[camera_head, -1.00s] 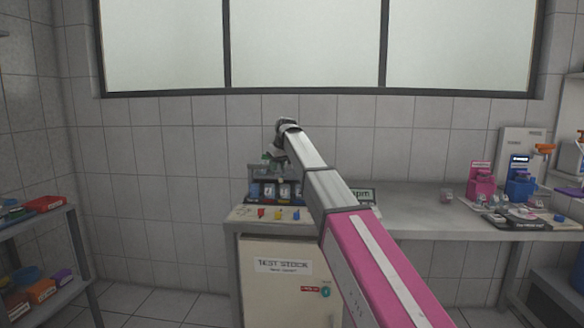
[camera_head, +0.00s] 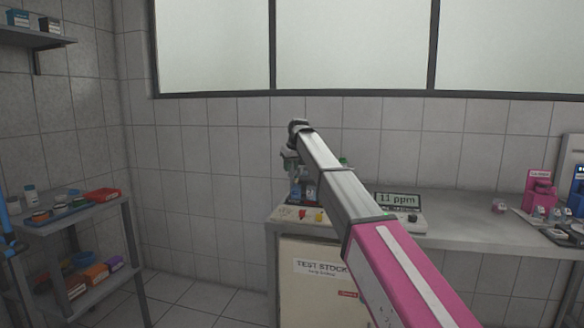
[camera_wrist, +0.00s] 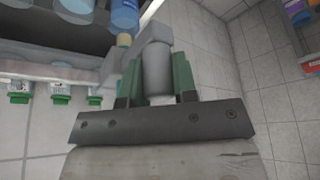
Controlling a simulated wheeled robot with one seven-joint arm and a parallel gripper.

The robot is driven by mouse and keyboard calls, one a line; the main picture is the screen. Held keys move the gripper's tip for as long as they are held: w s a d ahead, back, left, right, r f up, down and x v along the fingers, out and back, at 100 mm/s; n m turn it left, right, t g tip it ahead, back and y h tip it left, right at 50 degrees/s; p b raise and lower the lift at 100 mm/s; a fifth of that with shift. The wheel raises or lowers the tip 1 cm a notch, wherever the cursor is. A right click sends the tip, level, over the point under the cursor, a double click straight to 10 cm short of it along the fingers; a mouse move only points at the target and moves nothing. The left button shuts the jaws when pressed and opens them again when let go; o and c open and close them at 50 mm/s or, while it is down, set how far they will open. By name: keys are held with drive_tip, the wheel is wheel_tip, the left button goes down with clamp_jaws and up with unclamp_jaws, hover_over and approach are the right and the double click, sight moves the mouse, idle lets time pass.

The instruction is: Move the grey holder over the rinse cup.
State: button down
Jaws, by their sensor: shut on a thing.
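In the wrist view my gripper (camera_wrist: 157,85) has its two green fingers shut on a grey piece, which looks like the grey holder (camera_wrist: 157,58). A grey arm of it reaches to the left, close to a yellowish-topped piece. In the head view my gripper (camera_head: 290,165) is small and partly hidden by my arm, above the left end of the counter. I cannot make out the rinse cup in either view.
Blue bottles (camera_wrist: 125,14) stand close by in the wrist view, near green-capped fittings (camera_wrist: 59,92) on a rail. The counter (camera_head: 470,232) carries an "11 ppm" display (camera_head: 397,200) and coloured pieces (camera_head: 312,215). A shelf unit (camera_head: 75,218) stands at left.

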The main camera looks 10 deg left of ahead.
drive_tip(key=c, duration=0.9)
unclamp_jaws()
drive_tip(key=shift+a+f, duration=0.1)
drive_tip(key=shift+a, duration=0.25)
drive_tip(key=shift+d, duration=0.1)
drive_tip(key=v, duration=1.1)
drive_tip(key=shift+s, duration=0.1)
